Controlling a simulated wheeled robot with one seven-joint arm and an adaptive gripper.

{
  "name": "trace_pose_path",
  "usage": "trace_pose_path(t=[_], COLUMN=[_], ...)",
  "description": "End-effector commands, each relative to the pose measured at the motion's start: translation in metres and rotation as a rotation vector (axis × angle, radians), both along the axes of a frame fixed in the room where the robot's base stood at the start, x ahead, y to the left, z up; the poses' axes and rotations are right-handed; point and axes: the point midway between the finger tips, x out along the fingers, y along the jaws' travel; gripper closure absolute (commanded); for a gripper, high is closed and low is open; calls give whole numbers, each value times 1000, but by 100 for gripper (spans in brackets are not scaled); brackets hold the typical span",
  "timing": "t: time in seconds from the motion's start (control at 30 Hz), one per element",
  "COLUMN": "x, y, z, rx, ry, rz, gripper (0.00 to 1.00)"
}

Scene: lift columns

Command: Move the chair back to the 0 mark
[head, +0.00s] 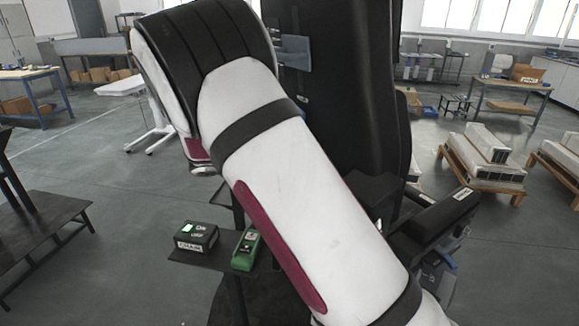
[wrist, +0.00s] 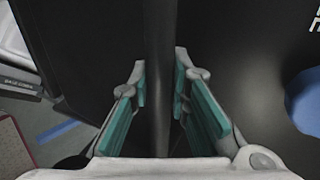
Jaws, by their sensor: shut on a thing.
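A tall black chair (head: 345,90) stands upright behind my white arm in the head view, with a dark armrest-like part (head: 435,218) at its right. My arm covers much of the chair's lower part. My gripper is hidden in the head view. In the wrist view my gripper (wrist: 160,105) is shut on a dark upright bar (wrist: 159,60), with its teal pads on both sides. I cannot tell which part of the chair this bar is. I cannot make out a 0 mark in either view.
A black box (head: 197,236) with white labels and a green device (head: 246,250) sit on a small dark stand left of my arm. A dark low platform (head: 45,235) is at the left. Pallets with pale blocks (head: 485,160) stand at the right. Grey floor between is clear.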

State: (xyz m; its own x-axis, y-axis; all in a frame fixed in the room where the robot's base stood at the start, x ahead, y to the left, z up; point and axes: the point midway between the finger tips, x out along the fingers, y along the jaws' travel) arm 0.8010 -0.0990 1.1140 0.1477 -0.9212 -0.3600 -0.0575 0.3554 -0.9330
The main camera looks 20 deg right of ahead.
Motion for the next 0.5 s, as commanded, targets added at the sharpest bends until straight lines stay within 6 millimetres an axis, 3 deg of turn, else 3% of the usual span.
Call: trace_pose_path(t=[0.07,0.1,0.2,0.5], x=[1,1,1,1], y=[-7,-7,-7,-3], z=[6,6,6,4], rx=[-12,-12,-11,-7], ry=[-7,-7,-7,-4], rz=[-6,-6,-6,-3], gripper=[100,79,62,62])
